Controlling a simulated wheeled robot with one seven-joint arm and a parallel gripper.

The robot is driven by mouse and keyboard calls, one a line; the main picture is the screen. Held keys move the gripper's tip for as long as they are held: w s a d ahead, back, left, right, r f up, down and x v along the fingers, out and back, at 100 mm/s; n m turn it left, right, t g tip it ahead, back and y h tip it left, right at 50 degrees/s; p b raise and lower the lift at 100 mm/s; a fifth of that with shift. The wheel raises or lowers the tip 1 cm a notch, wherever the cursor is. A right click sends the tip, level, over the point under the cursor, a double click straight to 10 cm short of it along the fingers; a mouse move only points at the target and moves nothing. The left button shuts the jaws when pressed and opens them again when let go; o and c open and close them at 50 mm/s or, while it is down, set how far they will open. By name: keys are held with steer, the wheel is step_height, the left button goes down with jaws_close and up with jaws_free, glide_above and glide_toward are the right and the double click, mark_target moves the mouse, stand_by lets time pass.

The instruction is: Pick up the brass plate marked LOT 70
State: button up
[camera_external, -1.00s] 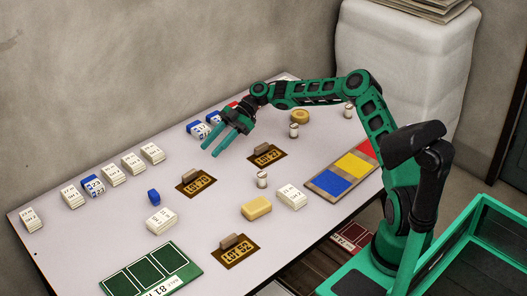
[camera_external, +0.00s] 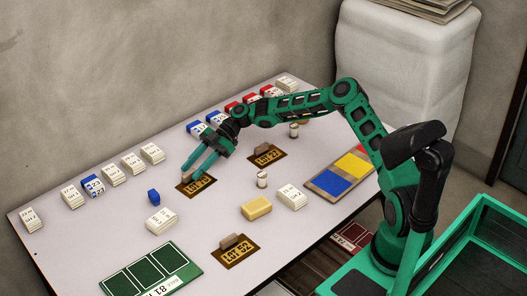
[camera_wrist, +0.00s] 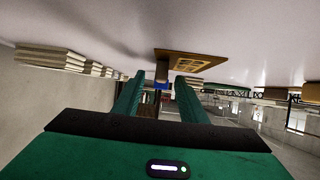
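A brass plate with a raised grip block (camera_external: 197,185) lies on the table left of centre; its label looks like LOT 70, though now it is partly covered by my fingers. My gripper (camera_external: 188,168) is low over this plate, its green fingers pointing down at the grip block. In the wrist view the fingers (camera_wrist: 160,82) are apart, with the plate (camera_wrist: 196,62) just beyond them and its block in line with the gap. I cannot tell if the fingers touch it. Two similar plates lie at LOT 27 (camera_external: 272,156) and LOT 52 (camera_external: 239,255).
Several card stacks line the table's back edge. A yellow block (camera_external: 256,208), a white cylinder (camera_external: 262,180) and a green board (camera_external: 150,272) lie nearer the front.

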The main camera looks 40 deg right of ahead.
steer(key=shift+a, duration=0.2)
jaws_close()
